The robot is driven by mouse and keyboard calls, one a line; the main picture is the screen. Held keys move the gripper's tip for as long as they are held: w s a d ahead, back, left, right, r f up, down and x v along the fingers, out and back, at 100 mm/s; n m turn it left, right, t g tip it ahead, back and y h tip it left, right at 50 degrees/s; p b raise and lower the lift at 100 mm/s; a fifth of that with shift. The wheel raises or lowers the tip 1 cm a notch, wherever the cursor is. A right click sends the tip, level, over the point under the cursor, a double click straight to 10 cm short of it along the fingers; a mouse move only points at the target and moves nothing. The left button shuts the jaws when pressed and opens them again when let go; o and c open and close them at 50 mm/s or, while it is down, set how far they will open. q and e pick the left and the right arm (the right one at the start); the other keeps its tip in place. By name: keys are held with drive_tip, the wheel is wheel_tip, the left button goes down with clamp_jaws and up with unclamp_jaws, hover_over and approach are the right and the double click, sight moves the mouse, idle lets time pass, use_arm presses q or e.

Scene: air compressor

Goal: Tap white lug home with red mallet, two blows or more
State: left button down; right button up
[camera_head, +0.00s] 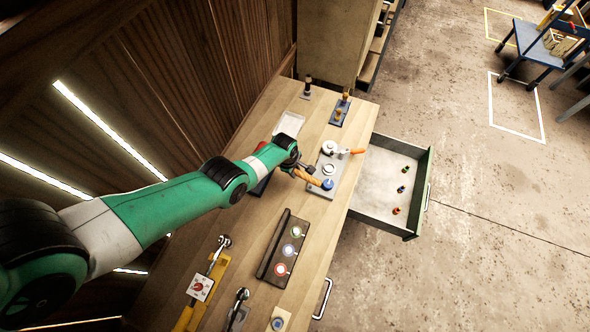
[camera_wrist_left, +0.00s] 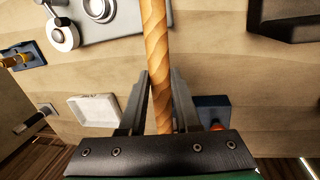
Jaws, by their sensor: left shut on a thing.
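My left gripper (camera_head: 297,171) is shut on a wooden handle (camera_head: 307,180), taken to be the mallet's. In the left wrist view the handle (camera_wrist_left: 157,45) runs between the fingers (camera_wrist_left: 160,85) and out of the top edge. My right gripper is not in view.
A white knob (camera_head: 329,147) with an orange lever stands at the plate's far end. A dark rail (camera_head: 271,252) holds round pieces nearer. A white tray (camera_head: 289,124) lies farther back. An open drawer (camera_head: 380,182) juts out right, with small parts inside.

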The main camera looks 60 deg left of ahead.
use_arm(q)
drive_tip(key=b+x, duration=0.3)
drive_tip(key=s+b+x, duration=0.1)
drive_tip(key=x, duration=0.1)
drive_tip(key=shift+d+f+b, duration=0.1)
drive_tip(key=shift+f+b, duration=0.1)
drive_tip(key=shift+b, duration=0.2)
drive_tip(key=p+v, duration=0.3)
drive_tip(key=p, duration=0.1)
drive_tip(key=w+p+v, duration=0.1)
drive_tip(key=p+v, duration=0.1)
drive_tip(key=shift+r, duration=0.5)
drive_tip(key=b+x, duration=0.4)
drive_tip(key=s+b+x, duration=0.1)
drive_tip(key=b, duration=0.1)
drive_tip(key=shift+f, duration=0.5)
drive_tip(key=p+v, duration=0.3)
drive_tip(key=w+p+v, duration=0.1)
drive_tip(key=p+v, duration=0.1)
drive_tip(key=shift+r, duration=0.3)
drive_tip(key=shift+p, duration=0.3)
drive_tip(key=p+v, duration=0.4)
drive_tip(key=shift+w+a+r, duration=0.25)
drive_tip(key=shift+w+a, duration=0.05)
drive_tip(key=shift+w, duration=0.15)
drive_tip(key=shift+f, duration=0.2)
